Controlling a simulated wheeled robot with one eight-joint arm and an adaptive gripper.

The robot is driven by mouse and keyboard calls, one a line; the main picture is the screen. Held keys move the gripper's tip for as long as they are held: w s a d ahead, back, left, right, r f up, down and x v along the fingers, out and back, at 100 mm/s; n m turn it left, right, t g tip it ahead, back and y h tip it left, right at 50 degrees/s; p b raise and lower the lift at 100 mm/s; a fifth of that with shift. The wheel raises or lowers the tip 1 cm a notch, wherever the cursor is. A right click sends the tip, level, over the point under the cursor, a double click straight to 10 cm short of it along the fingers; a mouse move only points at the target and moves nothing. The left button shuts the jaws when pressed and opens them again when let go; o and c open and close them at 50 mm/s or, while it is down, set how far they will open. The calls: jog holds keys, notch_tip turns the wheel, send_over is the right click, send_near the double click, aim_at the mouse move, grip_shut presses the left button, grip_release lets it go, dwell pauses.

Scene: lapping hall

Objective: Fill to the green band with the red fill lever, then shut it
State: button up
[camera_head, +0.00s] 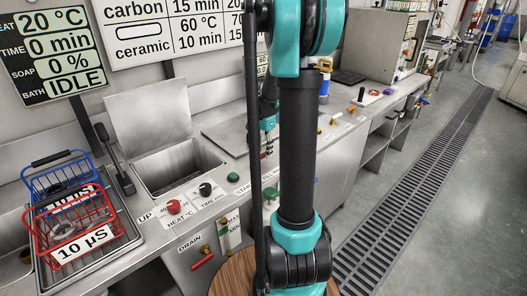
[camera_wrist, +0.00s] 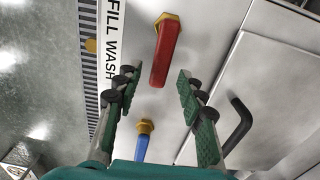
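The red fill lever (camera_wrist: 165,54) shows in the wrist view, mounted on a brass hex fitting beside a strip lettered FILL WASH (camera_wrist: 112,40). My gripper (camera_wrist: 155,80) is open, with one finger on either side of the lever's free end. I see no clear contact between the fingers and the lever. A blue lever (camera_wrist: 142,147) on its own brass fitting lies nearer my palm. In the head view, my gripper (camera_head: 268,140) is partly hidden behind my arm. A gauge panel with green on it (camera_head: 229,232) shows on the bench front; its level cannot be read.
A black bent handle (camera_wrist: 237,125) stands close to the right finger. In the head view, an open tank (camera_head: 178,168), red and blue baskets (camera_head: 72,228) and a red-handled drain valve (camera_head: 203,258) are at left. The display (camera_head: 50,50) reads IDLE. The floor at right is clear.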

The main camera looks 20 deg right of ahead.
jog(key=shift+f, duration=0.5)
grip_shut()
